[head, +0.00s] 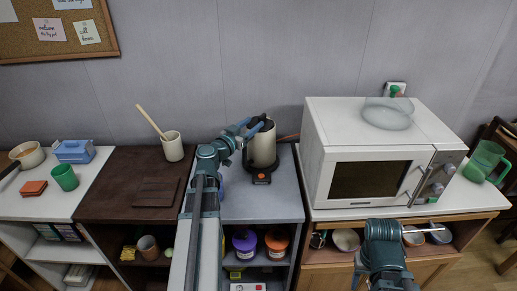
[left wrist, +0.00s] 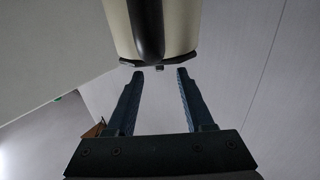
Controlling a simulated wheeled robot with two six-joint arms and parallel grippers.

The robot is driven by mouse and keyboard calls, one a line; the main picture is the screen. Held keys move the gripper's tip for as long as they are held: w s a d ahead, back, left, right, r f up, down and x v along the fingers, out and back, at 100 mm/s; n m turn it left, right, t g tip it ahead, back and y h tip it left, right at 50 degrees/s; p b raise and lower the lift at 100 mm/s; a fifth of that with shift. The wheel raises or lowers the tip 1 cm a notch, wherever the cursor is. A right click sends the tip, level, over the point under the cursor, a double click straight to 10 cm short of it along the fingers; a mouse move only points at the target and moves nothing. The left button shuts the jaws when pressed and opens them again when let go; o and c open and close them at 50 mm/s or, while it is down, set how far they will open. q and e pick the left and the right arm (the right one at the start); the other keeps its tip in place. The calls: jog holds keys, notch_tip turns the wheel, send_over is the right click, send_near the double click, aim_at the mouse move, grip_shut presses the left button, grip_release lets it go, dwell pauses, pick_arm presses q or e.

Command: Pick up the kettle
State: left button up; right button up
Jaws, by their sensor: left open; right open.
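The kettle (head: 263,147), cream with a black lid and dark handle, stands upright on its dark base (head: 261,178) on the grey counter. My left gripper (head: 252,129) is open at the kettle's upper part in the head view. In the left wrist view the kettle's cream body and dark handle strip (left wrist: 149,30) show just beyond the open, empty left fingers (left wrist: 158,82). I see no firm contact. My right gripper (head: 362,268) is low in front of the microwave, open; its fingers are hard to make out.
A white microwave (head: 323,140) with a glass dish (head: 388,115) on top stands right of the kettle. A utensil crock (head: 173,147) and a dark board (head: 157,191) are on the brown counter to the left. A green jug (head: 484,160) is far right.

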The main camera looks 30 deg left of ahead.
aim_at(259, 120)
pick_arm(q)
jog(key=shift+w, duration=0.25)
jog(key=w, duration=0.5)
jog(key=shift+w+d+f, duration=0.15)
jog(key=shift+d, duration=0.05)
grip_shut()
dwell(1.2)
